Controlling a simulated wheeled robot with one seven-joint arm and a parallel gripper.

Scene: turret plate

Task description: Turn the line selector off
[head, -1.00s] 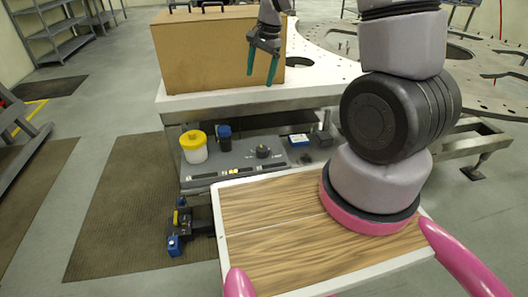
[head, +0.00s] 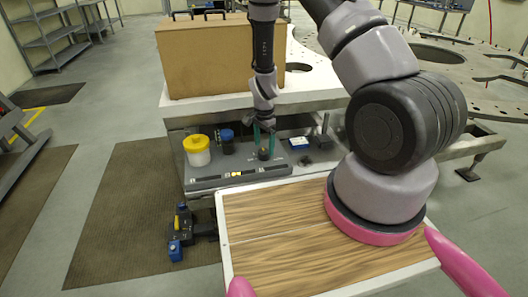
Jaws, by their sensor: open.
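The selector knob (head: 264,154) is a small dark knob on the grey control panel (head: 225,176), right of the middle. My gripper (head: 264,146) points straight down over it, with its green fingers apart, one on each side of the knob. Whether the fingers touch the knob is too small to tell. The knob's pointer direction and the panel's lettering are not readable.
A yellow-lidded white container (head: 197,151) and a blue-topped dark item (head: 227,141) stand left of the knob. A blue-and-white box (head: 299,143) is to its right. The white table edge (head: 215,104) and cardboard box (head: 210,58) are behind my gripper.

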